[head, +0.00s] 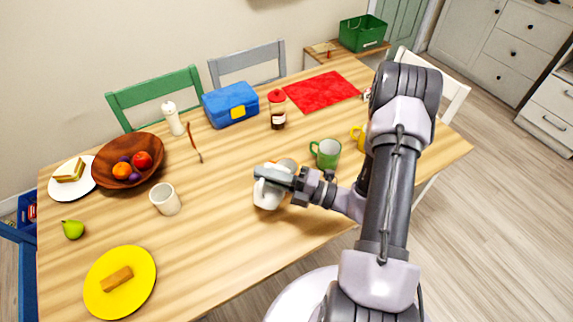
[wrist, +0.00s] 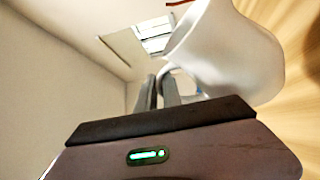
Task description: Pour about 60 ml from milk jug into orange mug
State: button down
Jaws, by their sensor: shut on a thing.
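The white milk jug (head: 268,196) is in my gripper (head: 270,176), over the middle of the table. In the wrist view the jug (wrist: 228,52) fills the upper right, with its handle at my gripper's fingers (wrist: 163,92). The fingers are shut on the handle. The jug looks tilted; I cannot tell by how much. A bit of orange and a rounded rim, likely the orange mug (head: 288,163), show just behind my gripper, mostly hidden by it and the jug. No milk stream is visible, and the level inside the jug and mug is hidden.
A green mug (head: 326,153) and a partly hidden yellow mug (head: 357,133) stand to the right. A cream cup (head: 165,199) stands left. A red-lidded jar (head: 277,112) and blue lunchbox (head: 231,105) are behind. The table front is clear near the yellow plate (head: 96,296).

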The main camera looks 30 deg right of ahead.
jog(key=shift+w+d+r+m, duration=0.1)
jog(key=shift+d+r+m, duration=0.05)
jog(key=shift+r+m, duration=0.2)
jog(key=shift+w+d+r+m, duration=0.1)
jog(key=shift+m, duration=0.15)
jog(key=shift+w+d+m+t, duration=0.45)
jog(key=shift+d+m, duration=0.2)
jog(key=shift+m, duration=0.45)
dwell(0.5)
jog(key=shift+w+d+r+m, duration=0.25)
jog(key=shift+d+m, duration=0.2)
jog(key=shift+m, duration=0.25)
dwell(1.0)
jog(key=a+n, duration=0.1)
jog(key=n, duration=0.1)
jog(key=s+a+f+n, duration=0.1)
jog(key=s+a+f+n+g, duration=0.1)
jog(key=n, duration=0.1)
jog(key=shift+f+n+b, duration=0.1)
jog(key=shift+n+b, duration=0.2)
jog(key=shift+b, duration=0.05)
jog(key=shift+s+a+f+n+b, duration=0.4)
jog(key=shift+a+f+n, duration=0.2)
jog(key=shift+n, duration=0.3)
jog(key=shift+d, duration=0.1)
dwell(0.4)
